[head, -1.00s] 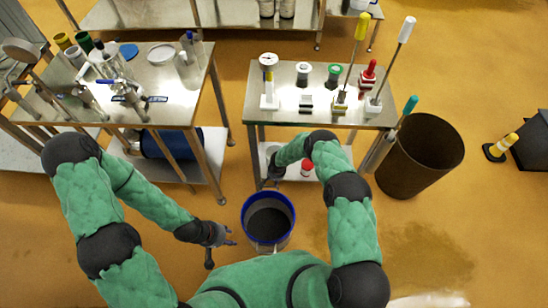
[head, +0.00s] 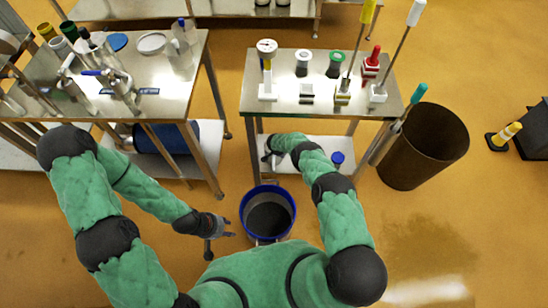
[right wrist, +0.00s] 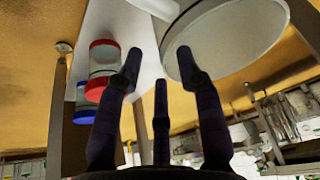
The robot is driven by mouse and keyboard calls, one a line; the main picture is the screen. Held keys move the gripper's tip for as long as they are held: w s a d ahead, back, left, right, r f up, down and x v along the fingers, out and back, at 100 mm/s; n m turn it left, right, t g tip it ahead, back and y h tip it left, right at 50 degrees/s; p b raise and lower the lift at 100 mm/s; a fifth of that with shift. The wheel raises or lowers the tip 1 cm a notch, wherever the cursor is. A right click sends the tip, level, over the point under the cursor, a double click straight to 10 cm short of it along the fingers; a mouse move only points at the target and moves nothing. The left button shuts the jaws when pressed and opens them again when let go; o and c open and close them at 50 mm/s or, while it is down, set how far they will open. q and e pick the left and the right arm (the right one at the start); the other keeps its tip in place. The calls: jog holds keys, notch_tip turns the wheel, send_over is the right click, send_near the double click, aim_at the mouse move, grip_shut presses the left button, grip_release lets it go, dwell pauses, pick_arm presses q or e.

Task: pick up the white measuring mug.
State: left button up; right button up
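A large round white vessel (right wrist: 226,42), which looks like the white measuring mug, fills the upper right of the right wrist view. Its round face and rim are towards the camera; I cannot make out its markings. My right gripper (right wrist: 158,72) is open and empty, with one fingertip overlapping the vessel's edge in the picture; touch cannot be told. In the head view my right gripper (head: 269,156) is at the left end of the right table's lower shelf, and the mug is hard to make out there. My left gripper (head: 226,227) is open and empty beside a bucket.
The blue-rimmed bucket (head: 267,212) stands before me. A red-lidded jar (right wrist: 103,60) and a blue-lidded jar (right wrist: 85,115) are on the lower shelf (head: 312,158). The right table's top (head: 285,75) holds brushes and small items. A brown bin (head: 425,147) stands right of it.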

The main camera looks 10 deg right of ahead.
jog(key=shift+a+b+x, duration=0.2)
jog(key=shift+b+x, duration=2.55)
jog(key=shift+x, duration=0.05)
jog(key=shift+w, duration=0.1)
grip_shut()
